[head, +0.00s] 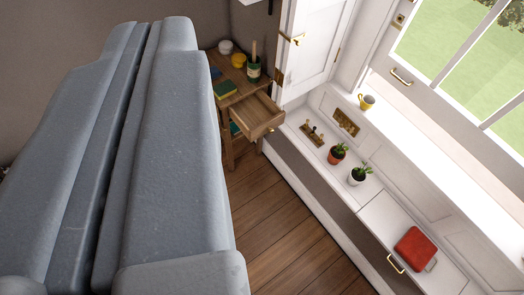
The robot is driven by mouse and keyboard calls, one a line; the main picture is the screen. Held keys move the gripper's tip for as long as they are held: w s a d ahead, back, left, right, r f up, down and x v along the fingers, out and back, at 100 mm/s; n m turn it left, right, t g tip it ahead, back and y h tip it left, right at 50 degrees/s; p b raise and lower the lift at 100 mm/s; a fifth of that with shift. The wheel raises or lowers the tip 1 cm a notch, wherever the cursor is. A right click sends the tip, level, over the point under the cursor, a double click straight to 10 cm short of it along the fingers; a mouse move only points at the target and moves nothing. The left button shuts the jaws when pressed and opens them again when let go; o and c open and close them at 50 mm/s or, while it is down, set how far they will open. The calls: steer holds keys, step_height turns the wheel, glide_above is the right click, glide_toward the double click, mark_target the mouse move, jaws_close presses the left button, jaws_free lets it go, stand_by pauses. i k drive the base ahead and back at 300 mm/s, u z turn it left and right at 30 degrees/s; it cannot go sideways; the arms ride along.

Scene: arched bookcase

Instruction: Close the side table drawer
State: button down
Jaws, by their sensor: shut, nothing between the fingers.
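The wooden side table (228,100) stands in the corner beyond the end of the blue-grey sofa, in the upper middle of the head view. The inside of the drawer that shows looks empty. My gripper is not in view.
On the table stand a dark green pot (253,70), a yellow jar (238,60), a white jar (225,47) and books (225,89). The sofa (160,150) fills the left.

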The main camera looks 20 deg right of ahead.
mark_target(257, 115)
steer(key=z, duration=0.45)
steer(key=i, duration=0.95)
steer(key=u, duration=0.1)
